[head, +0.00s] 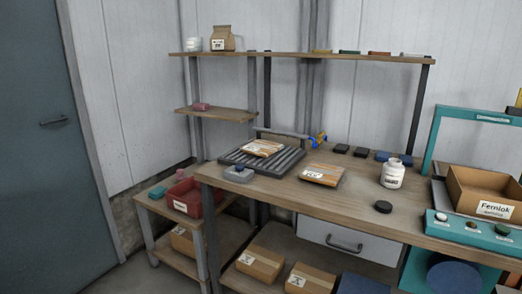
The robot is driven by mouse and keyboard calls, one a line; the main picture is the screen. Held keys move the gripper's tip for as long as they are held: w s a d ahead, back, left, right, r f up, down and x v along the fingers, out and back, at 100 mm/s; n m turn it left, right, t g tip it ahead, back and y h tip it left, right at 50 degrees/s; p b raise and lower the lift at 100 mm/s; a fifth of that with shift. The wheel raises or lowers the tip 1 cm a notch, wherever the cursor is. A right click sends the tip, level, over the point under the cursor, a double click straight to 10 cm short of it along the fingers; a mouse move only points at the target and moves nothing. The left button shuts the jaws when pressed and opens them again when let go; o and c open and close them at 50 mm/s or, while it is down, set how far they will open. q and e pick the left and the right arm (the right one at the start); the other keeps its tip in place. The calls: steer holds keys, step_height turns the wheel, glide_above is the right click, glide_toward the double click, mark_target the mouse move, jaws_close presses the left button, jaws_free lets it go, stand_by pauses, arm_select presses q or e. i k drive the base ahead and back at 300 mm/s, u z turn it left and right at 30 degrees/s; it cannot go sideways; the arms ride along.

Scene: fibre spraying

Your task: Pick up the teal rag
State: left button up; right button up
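A small teal patch, which looks like the teal rag (157,193), lies on the low wooden side table (149,207) at the left, just left of the red bin (183,198). It is small in the picture, so its folds and exact shape cannot be told. Neither of my grippers shows in the head view.
The workbench (262,191) holds a roller rack (235,157), a flat package (322,175), a white jar (392,174) and a black lid (383,207). An open cardboard box (482,190) stands right. Shelves rise behind. Floor shows by the door (35,150).

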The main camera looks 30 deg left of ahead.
mark_target(159, 191)
steer(key=u, duration=1.7)
